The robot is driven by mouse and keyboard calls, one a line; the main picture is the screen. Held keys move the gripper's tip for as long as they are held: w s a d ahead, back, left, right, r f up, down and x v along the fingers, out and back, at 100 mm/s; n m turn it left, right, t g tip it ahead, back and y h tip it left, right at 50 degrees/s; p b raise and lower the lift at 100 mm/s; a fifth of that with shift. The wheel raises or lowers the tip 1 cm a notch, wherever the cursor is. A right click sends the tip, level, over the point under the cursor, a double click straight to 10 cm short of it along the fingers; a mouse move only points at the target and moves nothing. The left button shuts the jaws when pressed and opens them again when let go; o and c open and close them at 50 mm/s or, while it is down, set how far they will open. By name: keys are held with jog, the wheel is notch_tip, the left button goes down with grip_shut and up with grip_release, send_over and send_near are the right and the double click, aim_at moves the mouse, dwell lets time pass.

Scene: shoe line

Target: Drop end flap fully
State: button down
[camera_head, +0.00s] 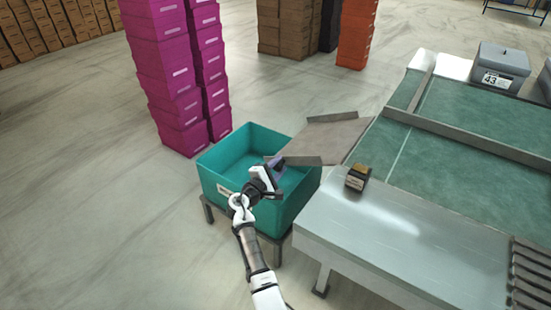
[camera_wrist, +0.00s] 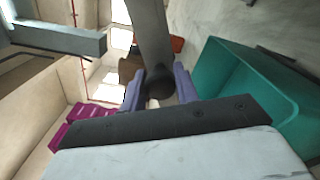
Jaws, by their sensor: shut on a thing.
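The end flap (camera_head: 318,140) is a flat grey-brown plate with darker side strips, at the near-left end of the belt. It slants out over the edge of a teal bin (camera_head: 215,178). My gripper (camera_head: 276,164) is above the bin, at the flap's near-left corner. In the wrist view my purple fingers (camera_wrist: 160,86) are closed on either side of a dark bar (camera_wrist: 152,35) with a rounded end, which looks like part of the flap. The gripper and wrist hide the exact contact in the head view.
The teal bin, also in the wrist view (camera_wrist: 228,80), stands on a low dark stand. A small dark-and-tan box (camera_head: 357,177) sits at the green belt's (camera_head: 450,125) near corner. Magenta box stacks (camera_head: 165,75) rise behind the bin. A grey lidded tote (camera_head: 500,68) stands far right. Floor at left is clear.

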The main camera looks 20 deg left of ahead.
jog(key=shift+s+d+f+n, duration=0.1)
jog(key=shift+d+f+n, duration=0.2)
jog(key=shift+f, duration=0.2)
jog(key=shift+s+d+f+n, duration=0.1)
jog(key=shift+d+f+n, duration=0.15)
jog(key=shift+f, duration=0.35)
jog(key=c, duration=1.1)
grip_release()
jog(key=shift+o, duration=0.2)
jog(key=b+v, duration=0.1)
jog(key=v, duration=1.2)
jog(key=shift+s, duration=0.35)
jog(key=shift+a, duration=0.2)
